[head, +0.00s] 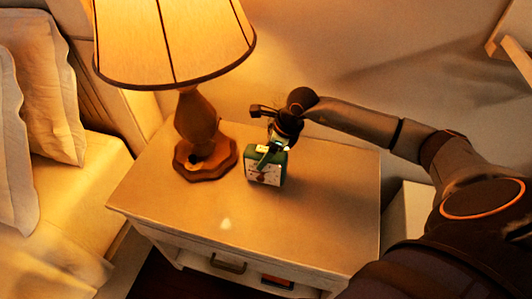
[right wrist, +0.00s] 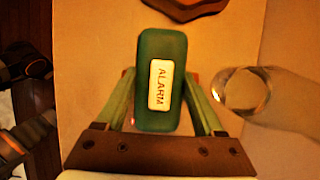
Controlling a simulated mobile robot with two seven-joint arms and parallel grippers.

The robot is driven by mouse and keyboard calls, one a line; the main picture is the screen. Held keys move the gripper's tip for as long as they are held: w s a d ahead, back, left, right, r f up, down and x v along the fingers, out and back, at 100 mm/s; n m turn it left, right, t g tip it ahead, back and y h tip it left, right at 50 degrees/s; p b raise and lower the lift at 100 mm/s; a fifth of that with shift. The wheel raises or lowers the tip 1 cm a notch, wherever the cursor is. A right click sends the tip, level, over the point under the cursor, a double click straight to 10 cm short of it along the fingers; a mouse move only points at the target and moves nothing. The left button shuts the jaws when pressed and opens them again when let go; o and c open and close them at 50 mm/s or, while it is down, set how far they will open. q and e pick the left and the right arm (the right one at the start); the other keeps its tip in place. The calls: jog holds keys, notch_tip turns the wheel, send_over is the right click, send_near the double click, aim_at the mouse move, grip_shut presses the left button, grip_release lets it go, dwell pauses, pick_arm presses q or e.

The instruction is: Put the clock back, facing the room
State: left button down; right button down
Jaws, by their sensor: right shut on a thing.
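The green clock (head: 266,169) is upright on or just above the nightstand top (head: 325,215), right of the lamp base. I cannot tell whether its bottom touches. Its white face points toward the front of the nightstand, toward the head camera. My right gripper (head: 273,150) comes down from above and is shut on the clock. In the right wrist view, the clock's green top (right wrist: 162,112) with a white ALARM label lies between the fingers (right wrist: 162,95). My left gripper is not in view.
A lit lamp (head: 208,150) stands close left of the clock; its base shows in the right wrist view (right wrist: 190,6). A clear round glass-like thing (right wrist: 243,90) stands beside the right finger. The bed (head: 75,190) is at left. The nightstand's front is clear.

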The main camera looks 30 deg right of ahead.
grip_release()
jog(key=shift+r, duration=0.2)
jog(key=v, duration=1.2)
jog(key=shift+f, duration=0.15)
